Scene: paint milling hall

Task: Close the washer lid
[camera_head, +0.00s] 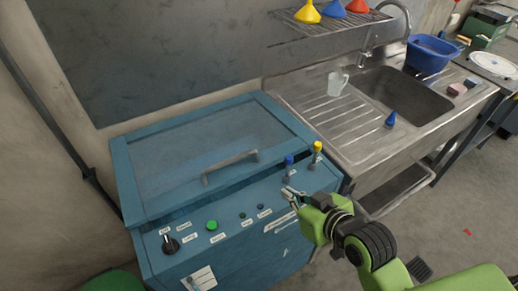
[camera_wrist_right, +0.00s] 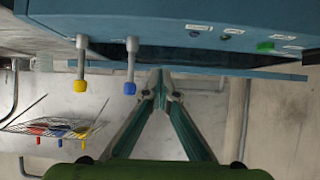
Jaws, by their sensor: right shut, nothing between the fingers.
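The blue washer (camera_head: 235,245) stands at the left in the head view. Its lid (camera_head: 135,182) has a large window and a grey bar handle (camera_head: 230,167). The lid lies almost flat, with a dark gap along its front edge; I cannot tell if it is fully seated. In the right wrist view, the lid (camera_wrist_right: 225,74) shows as a thin blue strip, apart from the washer body (camera_wrist_right: 180,22). My right gripper (camera_head: 289,194) is shut and empty, near the front right of the control panel. Its fingertips (camera_wrist_right: 160,88) also show in the wrist view. My left gripper is out of view.
A blue-topped valve (camera_head: 289,161) and a yellow-topped valve (camera_head: 317,149) stand up near my right gripper. The panel carries a black knob (camera_head: 170,244) and a green button (camera_head: 212,225). A steel sink (camera_head: 405,98) adjoins on the right, with a clear jug (camera_head: 337,84).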

